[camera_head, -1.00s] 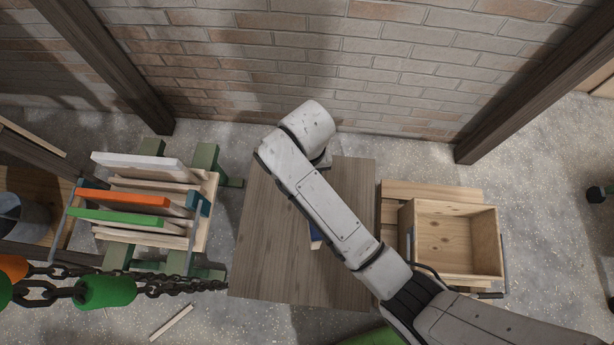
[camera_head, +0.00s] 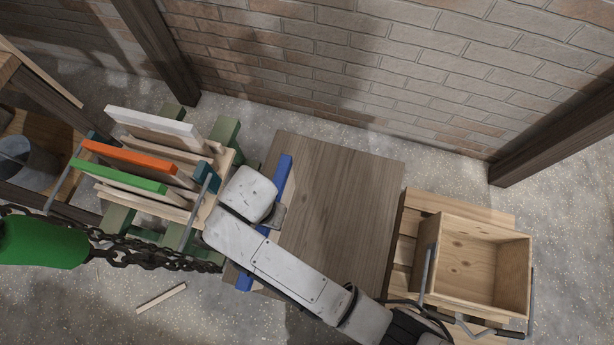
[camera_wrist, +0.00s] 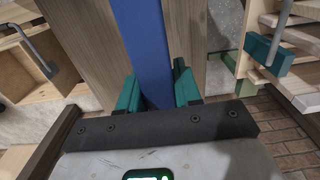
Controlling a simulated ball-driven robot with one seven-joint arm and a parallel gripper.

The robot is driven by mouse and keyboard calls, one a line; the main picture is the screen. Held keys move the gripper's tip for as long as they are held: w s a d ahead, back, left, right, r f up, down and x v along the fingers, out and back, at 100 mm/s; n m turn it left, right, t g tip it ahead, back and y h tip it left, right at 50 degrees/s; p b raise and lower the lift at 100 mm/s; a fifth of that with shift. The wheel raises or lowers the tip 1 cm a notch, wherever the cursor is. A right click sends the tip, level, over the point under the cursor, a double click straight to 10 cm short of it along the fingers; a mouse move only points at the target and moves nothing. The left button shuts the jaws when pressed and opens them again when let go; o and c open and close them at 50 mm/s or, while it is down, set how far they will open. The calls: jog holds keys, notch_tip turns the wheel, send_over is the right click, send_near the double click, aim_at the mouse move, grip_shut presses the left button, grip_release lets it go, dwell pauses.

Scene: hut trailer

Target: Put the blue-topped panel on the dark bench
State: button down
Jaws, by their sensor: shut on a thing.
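The blue-topped panel shows in the head view as a long blue strip (camera_head: 283,181) along the left side of the dark bench (camera_head: 340,200). My arm covers its middle. In the wrist view the blue top (camera_wrist: 143,40) runs away between the teal fingers of my gripper (camera_wrist: 157,90), which is shut on it. The bench's brown boards (camera_wrist: 185,45) show on both sides of the strip. I cannot tell whether the panel touches the bench or hangs above it. The fingers are hidden in the head view.
A rack on the left holds white (camera_head: 152,125), orange (camera_head: 130,157) and green (camera_head: 118,176) panels, close to my gripper. An open wooden crate (camera_head: 484,262) stands right of the bench. A chain (camera_head: 120,250) crosses at lower left. The bench's right half is clear.

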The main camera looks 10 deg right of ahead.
jog(key=shift+r, duration=0.1)
jog(key=w+d+f, duration=0.3)
jog(key=d+f, duration=1)
jog(key=shift+w+d+b, duration=0.25)
jog(key=shift+b, duration=0.2)
jog(key=shift+f, duration=0.15)
jog(key=c, duration=0.8)
grip_release()
